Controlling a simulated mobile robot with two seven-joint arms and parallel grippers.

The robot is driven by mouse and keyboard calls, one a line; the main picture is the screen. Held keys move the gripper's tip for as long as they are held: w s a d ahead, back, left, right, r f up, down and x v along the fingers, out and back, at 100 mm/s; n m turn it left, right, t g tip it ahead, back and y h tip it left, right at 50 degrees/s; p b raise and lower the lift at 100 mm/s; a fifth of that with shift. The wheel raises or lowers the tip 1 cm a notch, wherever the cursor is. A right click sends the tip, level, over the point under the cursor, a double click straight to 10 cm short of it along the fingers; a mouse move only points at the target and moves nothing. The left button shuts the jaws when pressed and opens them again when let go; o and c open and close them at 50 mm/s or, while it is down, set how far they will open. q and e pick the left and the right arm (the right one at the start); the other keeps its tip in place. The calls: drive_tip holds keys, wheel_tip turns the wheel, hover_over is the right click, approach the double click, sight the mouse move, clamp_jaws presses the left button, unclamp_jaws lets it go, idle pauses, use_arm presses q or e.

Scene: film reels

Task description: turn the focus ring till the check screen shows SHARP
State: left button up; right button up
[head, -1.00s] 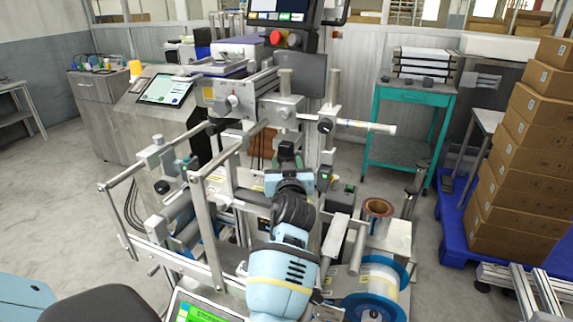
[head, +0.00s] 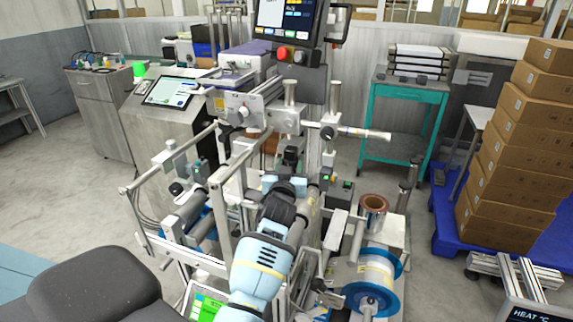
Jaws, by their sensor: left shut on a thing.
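My left arm comes up from the bottom of the head view, and its gripper (head: 289,173) points away from me into the middle of the machine. It is shut on a small dark part, which I take for the focus ring (head: 291,155); the wrist and jaws hide most of it. A small screen with a green area (head: 205,305) shows at the bottom, partly cut off and partly behind my arm. Its text is too small to read, and I cannot tell whether it is the check screen. My right gripper is not in view.
A blue-flanged reel (head: 375,270) and a copper-coloured roll (head: 373,203) stand right of my arm. Metal bars (head: 225,200) surround the wrist closely. A monitor (head: 288,18), a tablet (head: 170,92) and a green lamp (head: 139,70) are farther back. Stacked cartons (head: 520,150) stand right.

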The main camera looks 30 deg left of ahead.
use_arm(q)
drive_tip(key=o, duration=0.7)
drive_tip(key=shift+o, duration=1.3)
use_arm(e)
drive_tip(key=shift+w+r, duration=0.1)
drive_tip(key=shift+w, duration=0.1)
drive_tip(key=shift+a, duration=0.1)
use_arm(q)
drive_tip(key=shift+s+d, duration=0.2)
drive_tip(key=shift+s, duration=0.1)
drive_tip(key=v, duration=0.5)
drive_tip(key=shift+s+d, duration=0.15)
drive_tip(key=shift+s, duration=0.2)
drive_tip(key=shift+s+d, duration=0.25)
drive_tip(key=shift+s, duration=0.35)
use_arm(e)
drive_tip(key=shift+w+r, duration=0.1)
